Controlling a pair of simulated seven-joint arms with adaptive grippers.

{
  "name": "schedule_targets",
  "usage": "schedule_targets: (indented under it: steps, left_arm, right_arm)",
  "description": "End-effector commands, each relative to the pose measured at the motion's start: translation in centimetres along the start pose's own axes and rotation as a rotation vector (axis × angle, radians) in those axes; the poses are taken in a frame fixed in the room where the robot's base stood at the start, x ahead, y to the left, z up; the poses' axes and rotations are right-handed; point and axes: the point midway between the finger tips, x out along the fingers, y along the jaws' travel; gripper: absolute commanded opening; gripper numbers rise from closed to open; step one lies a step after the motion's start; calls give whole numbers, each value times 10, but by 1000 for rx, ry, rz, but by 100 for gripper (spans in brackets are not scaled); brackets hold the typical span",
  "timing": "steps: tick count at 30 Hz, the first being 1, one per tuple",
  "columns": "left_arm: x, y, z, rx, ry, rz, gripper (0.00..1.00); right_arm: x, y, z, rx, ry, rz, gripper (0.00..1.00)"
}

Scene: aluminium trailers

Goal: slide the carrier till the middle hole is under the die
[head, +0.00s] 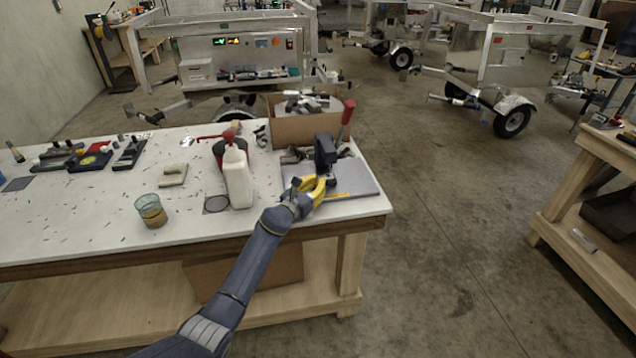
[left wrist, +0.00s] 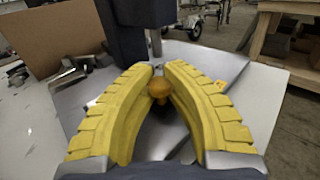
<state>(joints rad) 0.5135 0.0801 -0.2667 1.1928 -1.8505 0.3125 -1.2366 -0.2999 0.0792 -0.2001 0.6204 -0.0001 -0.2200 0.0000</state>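The press with the die is a dark upright body (head: 325,150) with a red-tipped lever (head: 347,112), near the right end of the white bench. My left gripper (head: 325,182) is low in front of the press. In the left wrist view its yellow fingers (left wrist: 161,70) close around an orange-brown knob (left wrist: 158,88), seemingly touching both sides. The carrier, its holes and the die tip are hidden or too small to tell. My right gripper is not in view.
A white bottle (head: 238,180) and a glass jar (head: 151,211) stand left of my arm. A cardboard box (head: 297,131) of metal parts sits behind the press. The bench's right edge is close.

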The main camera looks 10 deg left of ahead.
Motion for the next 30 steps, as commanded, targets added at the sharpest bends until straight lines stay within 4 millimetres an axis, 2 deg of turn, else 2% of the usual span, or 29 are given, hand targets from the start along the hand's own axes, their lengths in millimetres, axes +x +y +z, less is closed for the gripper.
schedule_targets:
  steps: [8,18,27,28,30]
  left_arm:
    - [2,-1,6,1,-9,-2,0]
    - [37,-36,9,0,-13,-4,0]
    - [38,-37,12,1,-17,-2,0]
    - [38,-37,12,1,-17,-2,9]
    - [38,-36,11,1,-16,-2,17]
  right_arm:
    - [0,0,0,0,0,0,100]
    - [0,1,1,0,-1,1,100]
    - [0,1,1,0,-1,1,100]
    - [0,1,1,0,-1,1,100]
    - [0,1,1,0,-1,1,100]
